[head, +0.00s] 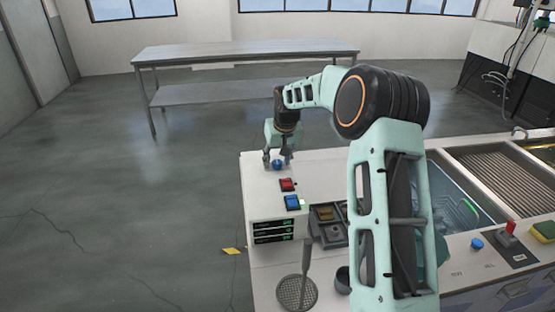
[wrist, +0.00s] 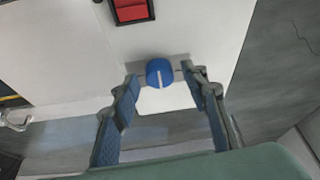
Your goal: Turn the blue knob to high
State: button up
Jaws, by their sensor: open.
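A round blue knob (head: 278,164) with a white pointer line sits near the far left end of the white bench top. In the wrist view the same knob (wrist: 153,72) lies between my fingertips, its white line pointing down the picture. My gripper (head: 277,157) is open and points down over this knob, with one finger on each side. The wrist view shows the open gripper (wrist: 160,77) too; whether a pad touches the knob I cannot tell. A second blue knob (head: 476,244) sits on the front panel at the right, away from my gripper.
A red switch (head: 288,185) and a blue switch (head: 293,202) stand near the knob; the red switch (wrist: 131,10) also shows in the wrist view. A display unit (head: 273,231), a round mesh strainer (head: 297,292) and the tank (head: 460,195) are nearer. Open floor lies left.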

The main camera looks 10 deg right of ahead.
jog(key=shift+c, duration=0.2)
grip_shut()
jog(key=shift+a+f+m+h+b, duration=0.15)
jog(key=shift+m+h+b, duration=0.25)
jog(key=shift+m+b, duration=0.55)
jog(key=m+h, duration=0.1)
jog(key=m, duration=0.2)
jog(key=shift+a+m+b, duration=0.1)
jog(key=shift+m+b, duration=0.15)
jog(key=shift+b, duration=0.1)
jog(key=m, duration=0.1)
jog(key=m+h, duration=0.1)
jog(key=m+g, duration=0.1)
jog(key=shift+r+m+h+p, duration=0.25)
jog(key=shift+m+h+p, duration=0.05)
jog(key=shift+p, duration=0.05)
jog(key=shift+w+m+g+h+p, duration=0.1)
jog(key=shift+m+g+h+p, duration=0.4)
jog(key=shift+m, duration=0.9)
jog(key=shift+f, duration=0.1)
